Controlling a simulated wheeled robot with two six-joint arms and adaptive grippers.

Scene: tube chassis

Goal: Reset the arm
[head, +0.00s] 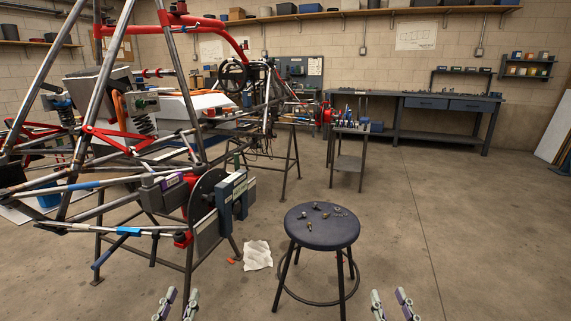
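My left gripper (177,303) shows at the bottom edge of the head view, left of centre. Its two fingers are apart with bare floor between them. My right gripper (391,304) shows at the bottom edge, right of centre. Its fingers are also apart, with nothing between them. Both grippers are in front of a round dark stool (322,238), one to each side of it, and touch nothing that I can see. The arms behind the grippers are out of the picture.
A tube chassis (108,132) on stands fills the left, its wheel hub (210,190) nearest me. Small metal parts (322,213) lie on the stool. White paper (257,255) lies on the floor. A small cart (349,165) and workbench (440,108) stand behind. The right floor is clear.

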